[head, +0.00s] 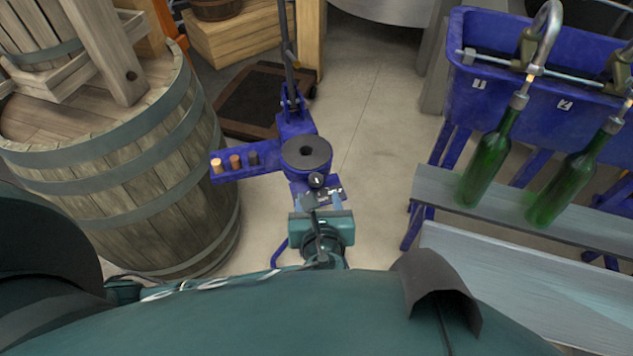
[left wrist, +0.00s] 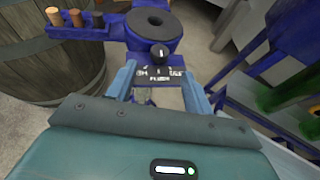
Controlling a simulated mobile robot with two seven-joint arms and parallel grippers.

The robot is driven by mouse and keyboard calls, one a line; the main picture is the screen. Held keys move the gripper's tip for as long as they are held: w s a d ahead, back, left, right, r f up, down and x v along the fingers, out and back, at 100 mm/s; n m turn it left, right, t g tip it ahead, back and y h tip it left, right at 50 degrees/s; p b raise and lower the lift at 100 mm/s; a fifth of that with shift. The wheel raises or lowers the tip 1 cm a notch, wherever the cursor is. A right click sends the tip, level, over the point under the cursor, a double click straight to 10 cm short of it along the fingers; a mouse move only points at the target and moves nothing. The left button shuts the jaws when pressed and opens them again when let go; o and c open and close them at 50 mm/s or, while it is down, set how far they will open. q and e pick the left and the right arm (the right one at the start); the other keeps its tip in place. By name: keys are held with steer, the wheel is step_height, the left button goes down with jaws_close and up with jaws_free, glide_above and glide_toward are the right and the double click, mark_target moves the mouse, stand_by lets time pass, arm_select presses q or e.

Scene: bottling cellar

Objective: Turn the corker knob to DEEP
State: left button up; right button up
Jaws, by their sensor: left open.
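The blue floor corker (head: 297,128) stands in the middle of the head view, with a dark round disc (head: 306,152) on it. Its small black knob (head: 316,180) sits just in front of the disc and bears a short white mark. In the left wrist view the knob (left wrist: 160,53) is above a dark label plate (left wrist: 160,73). FLUSH reads in the plate's middle; the side words are too small to read surely. My left gripper (head: 318,196) is open and empty, its fingers apart on either side of the plate, short of the knob. My right gripper is not in view.
A blue side arm (head: 240,172) holds several corks left of the disc. A large wooden barrel (head: 130,165) stands at left. A blue filler trough (head: 510,90) with green bottles (head: 490,160) stands at right. Bare floor (head: 375,130) lies between corker and filler.

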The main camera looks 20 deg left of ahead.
mark_target(316, 181)
arm_select(q)
steer(key=x, duration=0.7)
steer(key=shift+w, duration=0.1)
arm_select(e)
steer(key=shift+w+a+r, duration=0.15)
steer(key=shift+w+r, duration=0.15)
arm_select(q)
steer(key=shift+c, duration=0.4)
steer(key=c, duration=0.9)
